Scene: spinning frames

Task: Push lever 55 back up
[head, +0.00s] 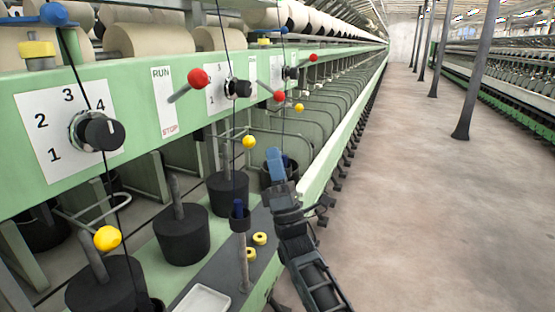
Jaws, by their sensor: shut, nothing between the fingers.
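Several red-knobbed levers sit along the green machine rail. The nearest red lever (198,78) slants upward beside a RUN/STOP plate. The second red lever (279,96) slants downward to the right from its pivot. The third red lever (313,58) slants upward. I see no number 55, so I cannot tell which one is lever 55. My gripper (274,160) is shut and empty, with bluish fingers pointing up. In the picture it appears below the second red lever's knob, apart from it.
Yellow-knobbed arms (107,238) stick out below the rail, with dark bobbins (182,235) among them. Black dials (100,132) and thin dark threads are on the machine's front. A white tray (203,300) is at the bottom. The concrete aisle (400,200) at right is clear.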

